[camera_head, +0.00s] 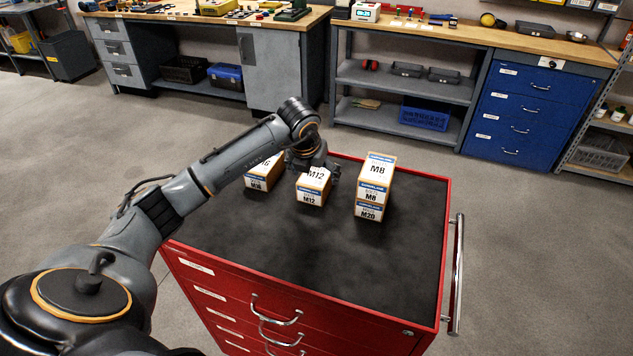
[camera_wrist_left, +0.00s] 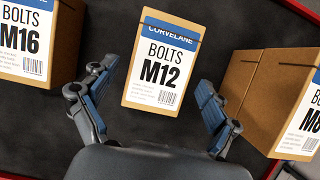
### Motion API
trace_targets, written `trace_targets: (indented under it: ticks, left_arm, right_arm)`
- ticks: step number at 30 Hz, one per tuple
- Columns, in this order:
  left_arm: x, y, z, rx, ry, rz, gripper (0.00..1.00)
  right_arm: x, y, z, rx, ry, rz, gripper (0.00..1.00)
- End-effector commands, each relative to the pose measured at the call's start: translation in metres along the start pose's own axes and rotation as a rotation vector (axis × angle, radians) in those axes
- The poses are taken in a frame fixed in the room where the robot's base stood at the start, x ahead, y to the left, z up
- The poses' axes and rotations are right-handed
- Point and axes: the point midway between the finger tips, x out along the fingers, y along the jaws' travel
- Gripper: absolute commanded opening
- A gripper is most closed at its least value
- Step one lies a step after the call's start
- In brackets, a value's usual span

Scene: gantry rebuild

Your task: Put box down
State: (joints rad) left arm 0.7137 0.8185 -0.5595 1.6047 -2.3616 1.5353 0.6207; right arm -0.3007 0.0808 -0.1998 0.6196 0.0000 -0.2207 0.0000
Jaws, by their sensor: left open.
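The orange-and-white M12 bolts box (camera_head: 311,190) stands on the dark top of the red cabinet (camera_head: 290,245); its label faces up in the left wrist view (camera_wrist_left: 160,75). My left gripper (camera_wrist_left: 152,98) is open above it, with one finger to each side of the box's near end and gaps on both sides. In the head view the gripper (camera_head: 318,163) partly hides the box's top. An M16 box (camera_head: 260,178) stands to the left. My right gripper is not in view.
The front of the cabinet top is clear. A handle rail (camera_head: 457,275) runs along its right side. Workbenches (camera_head: 180,14) and a blue drawer unit (camera_head: 525,110) stand behind, across open floor.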

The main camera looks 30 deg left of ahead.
Motion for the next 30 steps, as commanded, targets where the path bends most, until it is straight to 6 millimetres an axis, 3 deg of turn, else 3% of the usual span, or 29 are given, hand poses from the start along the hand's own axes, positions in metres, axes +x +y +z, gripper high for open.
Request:
trace_targets:
  ticks: [6,12,30]
  left_arm:
    - [-0.046,0.001,0.0,0.0,-0.005,0.001,0.88]
    - [-0.072,0.0,0.0,0.0,-0.002,0.001,0.88]
    - [-0.078,0.0,0.0,-0.001,0.0,0.001,0.88]
  right_arm:
    - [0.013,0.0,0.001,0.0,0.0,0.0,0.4]
    - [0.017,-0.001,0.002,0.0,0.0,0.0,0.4]
    - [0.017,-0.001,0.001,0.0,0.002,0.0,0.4]
